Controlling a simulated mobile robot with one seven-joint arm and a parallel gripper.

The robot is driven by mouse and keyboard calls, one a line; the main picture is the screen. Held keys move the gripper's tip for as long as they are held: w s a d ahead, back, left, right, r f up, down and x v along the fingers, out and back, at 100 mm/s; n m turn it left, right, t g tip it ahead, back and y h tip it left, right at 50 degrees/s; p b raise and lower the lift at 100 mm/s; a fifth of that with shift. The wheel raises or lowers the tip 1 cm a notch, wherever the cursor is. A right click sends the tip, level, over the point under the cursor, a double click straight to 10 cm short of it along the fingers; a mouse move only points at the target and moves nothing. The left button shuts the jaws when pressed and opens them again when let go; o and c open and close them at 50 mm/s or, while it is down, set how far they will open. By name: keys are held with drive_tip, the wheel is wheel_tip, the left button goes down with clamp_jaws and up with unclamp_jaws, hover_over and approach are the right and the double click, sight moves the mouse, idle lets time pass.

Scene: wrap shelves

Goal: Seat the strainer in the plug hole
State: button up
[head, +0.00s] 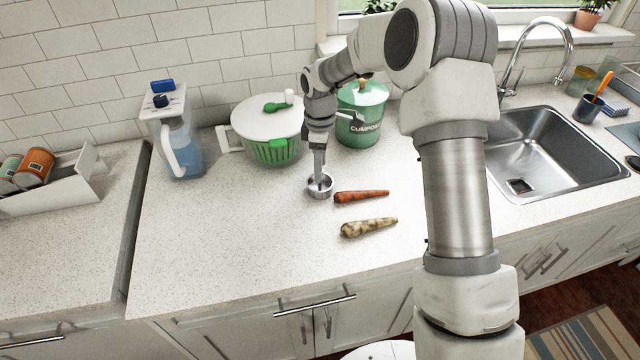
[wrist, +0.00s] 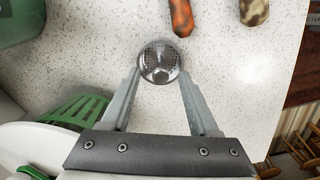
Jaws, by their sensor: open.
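In the wrist view the open fingers (wrist: 159,78) reach to either side of the strainer (wrist: 160,63), whose perforated bowl faces the camera. I cannot tell whether the fingers touch it. My arm hides part of the sink's left side.
An orange carrot (head: 362,196) and a mottled root vegetable (head: 369,227) lie right of the strainer. A green salad spinner (head: 268,128) and a green compost bin (head: 362,113) stand behind. A curved tap (head: 535,50) rises behind the sink. The front left counter is clear.

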drive_tip(key=shift+f, duration=1.45)
clamp_jaws()
